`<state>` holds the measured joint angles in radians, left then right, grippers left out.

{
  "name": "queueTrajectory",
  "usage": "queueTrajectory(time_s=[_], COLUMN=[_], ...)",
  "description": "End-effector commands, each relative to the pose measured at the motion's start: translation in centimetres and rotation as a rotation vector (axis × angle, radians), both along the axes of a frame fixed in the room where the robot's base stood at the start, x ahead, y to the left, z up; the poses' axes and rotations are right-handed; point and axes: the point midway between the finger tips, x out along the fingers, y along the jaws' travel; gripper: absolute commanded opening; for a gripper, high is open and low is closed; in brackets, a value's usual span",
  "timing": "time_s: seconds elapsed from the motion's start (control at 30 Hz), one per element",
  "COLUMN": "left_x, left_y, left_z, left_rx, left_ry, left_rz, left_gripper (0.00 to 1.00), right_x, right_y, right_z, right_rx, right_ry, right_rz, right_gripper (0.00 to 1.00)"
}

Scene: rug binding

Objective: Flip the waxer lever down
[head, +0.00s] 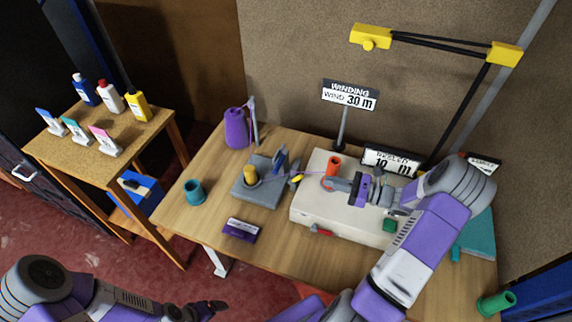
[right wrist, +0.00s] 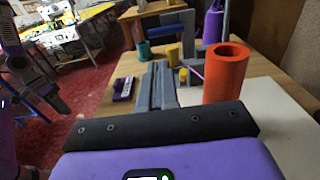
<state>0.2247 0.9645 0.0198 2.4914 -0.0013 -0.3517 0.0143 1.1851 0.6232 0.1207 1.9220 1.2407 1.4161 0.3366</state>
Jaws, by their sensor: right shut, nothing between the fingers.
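The waxer (head: 258,192) is a grey block on the table with a yellow cylinder (head: 250,175) on it. Its lever (head: 280,158) looks blue-grey and stands raised at the block's back right. In the right wrist view the waxer (right wrist: 160,22) shows ahead, past the fingertips, with a blue bar across it. My right gripper (head: 328,183) is shut and empty, over the white machine's left end, right of the waxer and apart from it. Its closed fingers (right wrist: 162,75) point toward the waxer. My left gripper (head: 218,305) is low in front of the table; its finger gap is unclear.
An orange-red tube (head: 334,165) stands on the white machine (head: 305,205), close beside my right fingers. A purple cone (head: 236,130), teal cup (head: 194,191) and purple box (head: 241,229) surround the waxer. A winding sign (head: 349,95) stands behind. The table's front left is clear.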

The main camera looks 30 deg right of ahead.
Motion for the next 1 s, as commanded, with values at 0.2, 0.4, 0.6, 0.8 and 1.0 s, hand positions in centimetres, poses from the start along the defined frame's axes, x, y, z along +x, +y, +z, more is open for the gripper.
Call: queueTrajectory(time_s=[0.2,0.4,0.6,0.8,1.0], left_x=[0.0,0.0,0.0,0.1,0.0], left_y=[0.0,0.0,0.0,0.0,0.0], left_z=[0.0,-0.2,-0.6,-0.9,-1.1], left_rx=[0.000,0.000,0.000,0.000,0.000], left_ry=[-0.001,-0.001,-0.001,-0.001,-0.001], left_rz=[0.000,0.000,0.000,0.000,0.000], left_gripper=[0.93,0.93,0.93,0.93,0.93], right_x=[0.3,2.4,5.8,8.7,10.3], right_y=[0.4,2.3,5.2,7.6,8.9], right_z=[0.0,-0.1,-0.2,-0.3,-0.3], right_rx=[0.000,0.002,0.001,0.001,0.000], right_ry=[0.000,-0.001,-0.001,0.000,0.000], right_rz=[0.003,0.007,0.008,0.006,0.004], right_gripper=[0.00,0.00,0.00,0.00,0.00])
